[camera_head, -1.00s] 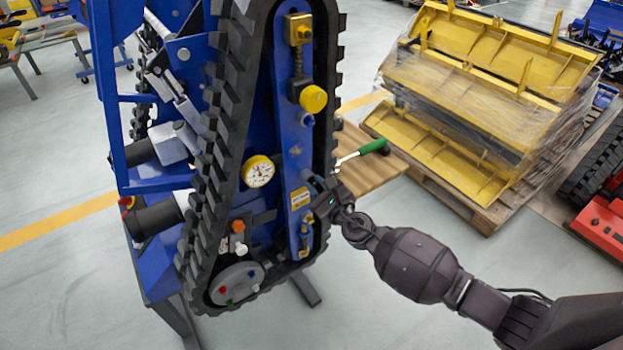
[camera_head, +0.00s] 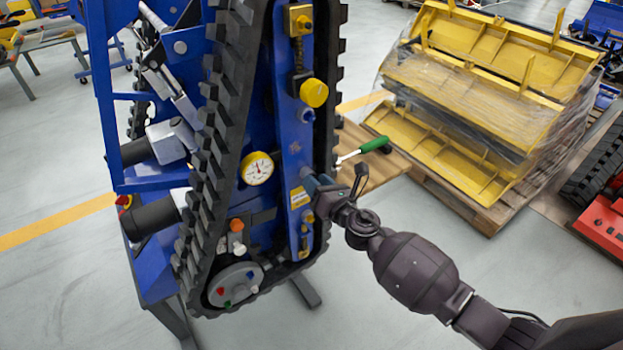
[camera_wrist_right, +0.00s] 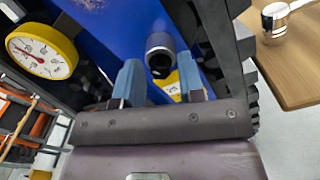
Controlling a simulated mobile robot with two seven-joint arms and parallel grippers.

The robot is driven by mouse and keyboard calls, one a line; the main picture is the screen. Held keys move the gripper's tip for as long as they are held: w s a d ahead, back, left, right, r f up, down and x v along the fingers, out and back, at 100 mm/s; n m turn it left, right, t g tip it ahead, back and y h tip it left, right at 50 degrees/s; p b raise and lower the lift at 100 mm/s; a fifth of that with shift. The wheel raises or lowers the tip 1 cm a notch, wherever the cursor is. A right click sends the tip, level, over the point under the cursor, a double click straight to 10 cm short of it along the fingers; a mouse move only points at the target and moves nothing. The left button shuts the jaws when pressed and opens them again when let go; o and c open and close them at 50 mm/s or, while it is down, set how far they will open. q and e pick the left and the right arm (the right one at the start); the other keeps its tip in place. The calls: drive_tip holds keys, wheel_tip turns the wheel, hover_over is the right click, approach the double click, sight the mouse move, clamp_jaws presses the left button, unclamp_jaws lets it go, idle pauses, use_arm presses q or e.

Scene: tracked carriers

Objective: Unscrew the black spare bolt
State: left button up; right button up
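The black bolt (camera_wrist_right: 160,52) is a dark round stub standing out from the blue side plate, in the upper middle of the right wrist view. My right gripper (camera_wrist_right: 160,68) is open, one blue-grey finger on each side of the bolt, with visible gaps between the fingers and it. In the head view my right gripper (camera_head: 311,184) is at the lower part of the blue plate (camera_head: 295,150), and it hides the bolt there. My left gripper is in neither view.
A round gauge (camera_head: 257,168), a yellow knob (camera_head: 314,93) and black track (camera_head: 210,170) surround the plate. A green-handled tool (camera_head: 374,145) lies on a wooden top (camera_head: 375,172) just behind.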

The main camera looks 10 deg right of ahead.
drive_tip(key=m+p, duration=0.4)
drive_tip(key=m, duration=1.5)
